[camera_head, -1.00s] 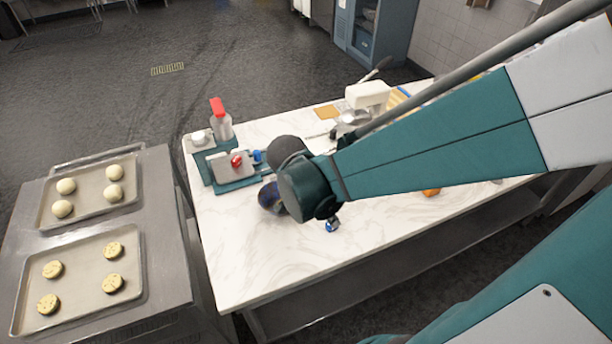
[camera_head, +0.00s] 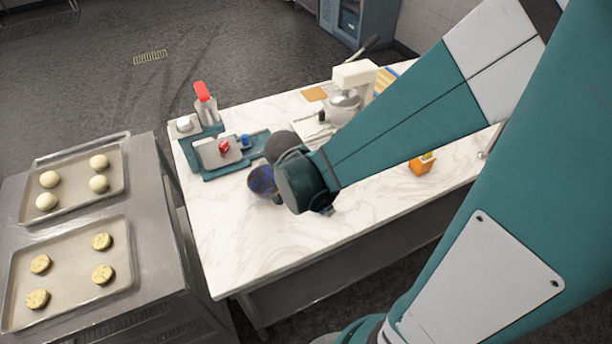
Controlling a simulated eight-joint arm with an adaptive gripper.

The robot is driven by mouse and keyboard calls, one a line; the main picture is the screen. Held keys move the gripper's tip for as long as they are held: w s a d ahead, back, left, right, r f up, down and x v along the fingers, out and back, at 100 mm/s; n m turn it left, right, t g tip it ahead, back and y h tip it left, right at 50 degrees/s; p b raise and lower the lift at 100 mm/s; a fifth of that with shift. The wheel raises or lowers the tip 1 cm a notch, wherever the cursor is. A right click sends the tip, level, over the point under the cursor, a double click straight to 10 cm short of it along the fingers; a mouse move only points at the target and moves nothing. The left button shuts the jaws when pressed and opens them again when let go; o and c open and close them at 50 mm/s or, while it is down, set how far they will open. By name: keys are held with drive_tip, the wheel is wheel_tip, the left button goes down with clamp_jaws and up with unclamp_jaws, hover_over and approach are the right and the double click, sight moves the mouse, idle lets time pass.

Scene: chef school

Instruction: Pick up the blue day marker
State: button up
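A small blue piece (camera_head: 245,141), which looks like the blue day marker, sits at the right of the teal holder (camera_head: 222,168) on the marble table. A small red piece (camera_head: 224,146) is just left of it. My arm reaches in from the right and its wrist hangs over the table, to the right of and nearer than the holder. The wrist hides my gripper's fingers, so I cannot see whether they are open or hold anything. A dark blue rounded object (camera_head: 261,181) shows at the left of my wrist; I cannot tell what it is.
Trays of dough (camera_head: 75,180) and cookies (camera_head: 70,268) are on the left metal table. The marble table's front left (camera_head: 235,245) is clear.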

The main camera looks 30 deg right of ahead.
idle(0.4)
drive_tip(key=c, duration=0.9)
drive_tip(key=shift+o, duration=0.2)
drive_tip(key=shift+r, duration=0.15)
wheel_tip(320, 180, up, 10)
drive_tip(key=p, duration=0.2)
idle(0.6)
